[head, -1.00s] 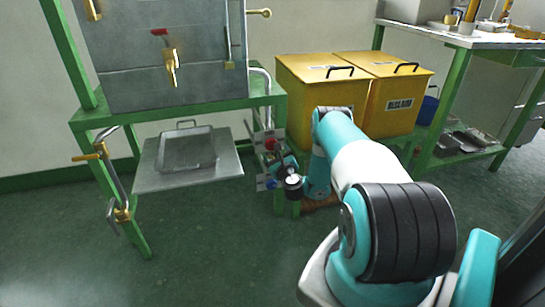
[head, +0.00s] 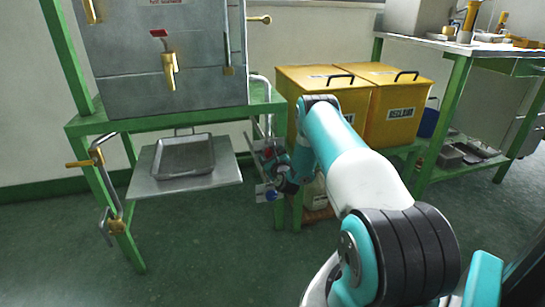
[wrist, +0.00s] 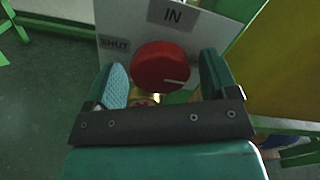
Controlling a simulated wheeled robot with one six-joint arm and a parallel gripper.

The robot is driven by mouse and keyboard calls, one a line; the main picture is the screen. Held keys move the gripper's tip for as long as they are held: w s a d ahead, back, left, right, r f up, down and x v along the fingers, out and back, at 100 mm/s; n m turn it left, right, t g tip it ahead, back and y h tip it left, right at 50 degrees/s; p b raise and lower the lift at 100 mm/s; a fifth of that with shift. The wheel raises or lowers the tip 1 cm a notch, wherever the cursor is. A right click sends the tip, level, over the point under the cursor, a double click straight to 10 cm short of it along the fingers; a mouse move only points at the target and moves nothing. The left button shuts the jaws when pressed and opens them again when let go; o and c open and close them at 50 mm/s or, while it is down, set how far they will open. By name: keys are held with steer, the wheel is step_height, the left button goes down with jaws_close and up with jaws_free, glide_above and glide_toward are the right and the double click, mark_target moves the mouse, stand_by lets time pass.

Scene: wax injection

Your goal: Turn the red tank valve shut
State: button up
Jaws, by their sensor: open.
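The red round knob (wrist: 165,67) sits on a pale panel (wrist: 118,22) in the wrist view. A white mark on the knob points right. The panel has an "IN" label above the knob and a "SHUT" label to its left. My gripper (wrist: 163,66) is open, with one finger on each side of the knob. A gap shows on both sides, and I cannot tell how deep the fingers reach. In the head view the red knob (head: 267,152) shows small at the panel beside the green stand, partly covered by my gripper.
A blue knob (head: 271,195) sits below on the same panel. A metal tray (head: 183,173) lies on a low shelf. Yellow bins (head: 310,85) stand close behind my arm.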

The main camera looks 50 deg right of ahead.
steer(key=shift+w+d, duration=0.1)
steer(key=shift+w, duration=0.05)
steer(key=c, duration=0.9)
steer(key=shift+c, duration=0.2)
